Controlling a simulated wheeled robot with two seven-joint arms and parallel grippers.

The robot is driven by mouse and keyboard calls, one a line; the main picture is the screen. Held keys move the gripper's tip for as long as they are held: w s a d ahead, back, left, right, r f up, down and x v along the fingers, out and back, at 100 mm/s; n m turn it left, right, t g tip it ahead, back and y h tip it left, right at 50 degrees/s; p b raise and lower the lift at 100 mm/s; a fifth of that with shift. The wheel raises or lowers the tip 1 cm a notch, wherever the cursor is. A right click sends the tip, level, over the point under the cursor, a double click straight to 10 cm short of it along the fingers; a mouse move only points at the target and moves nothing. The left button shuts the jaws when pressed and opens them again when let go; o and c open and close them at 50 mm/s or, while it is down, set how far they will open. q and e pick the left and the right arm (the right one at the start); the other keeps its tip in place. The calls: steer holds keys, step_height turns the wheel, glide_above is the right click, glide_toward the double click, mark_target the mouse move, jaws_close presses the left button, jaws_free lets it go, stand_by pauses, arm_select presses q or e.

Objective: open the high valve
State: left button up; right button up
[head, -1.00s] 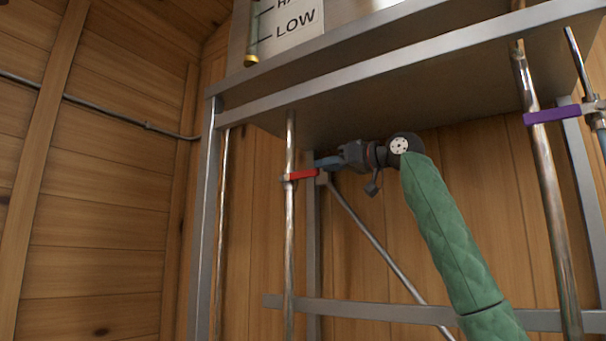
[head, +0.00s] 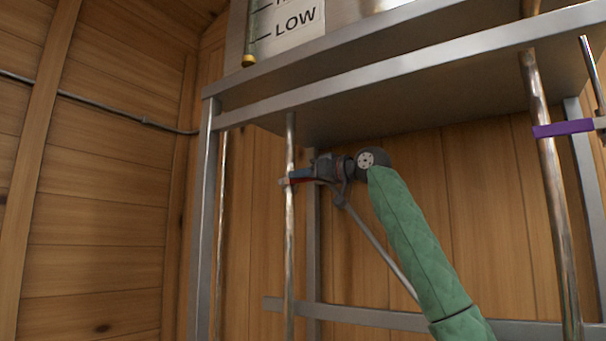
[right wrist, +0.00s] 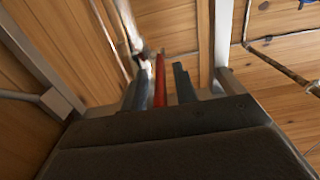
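A red valve handle (head: 301,182) sits on an upright metal pipe (head: 290,235) under the pan; the fingers partly hide it in the head view. My right gripper (head: 297,176) reaches it from the right, its fingertips close to the pipe. In the right wrist view the red handle (right wrist: 160,82) runs lengthwise between the two fingers (right wrist: 158,88), with a gap visible on the right side, so the gripper is open around it. A purple valve handle (head: 563,129) is on another pipe (head: 548,170) at the right. I see no label saying which is the high valve. My left gripper is out of view.
The metal pan and frame rail (head: 400,70) hang just above my right arm. A frame leg (head: 205,220) stands left of the red handle's pipe. A "LOW" gauge plate (head: 295,22) is above.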

mark_target(292, 184)
steer(key=shift+s+r, duration=0.1)
steer(key=shift+s, duration=0.1)
jaws_close()
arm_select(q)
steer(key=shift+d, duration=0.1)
arm_select(e)
steer(key=shift+f+b, duration=0.4)
steer(key=shift+b, duration=0.35)
steer(key=shift+f+t+y+b, duration=0.55)
steer(key=shift+y+b, duration=0.35)
steer(key=shift+b, duration=0.3)
steer(key=f+t+y+b, duration=0.1)
steer(key=b, duration=0.1)
steer(key=f+t+y+b, duration=0.1)
steer(key=y+b, duration=0.1)
steer(key=b, duration=0.1)
steer(key=shift+w+a+f+t+y+b, duration=0.1)
steer(key=shift+w+a+t+y+b, duration=0.1)
steer(key=shift+t+y+b, duration=0.15)
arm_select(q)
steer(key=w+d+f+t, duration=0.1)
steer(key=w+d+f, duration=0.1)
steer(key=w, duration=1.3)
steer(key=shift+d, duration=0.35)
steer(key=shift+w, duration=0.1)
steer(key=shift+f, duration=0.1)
arm_select(e)
jaws_free()
steer(key=shift+w, duration=0.1)
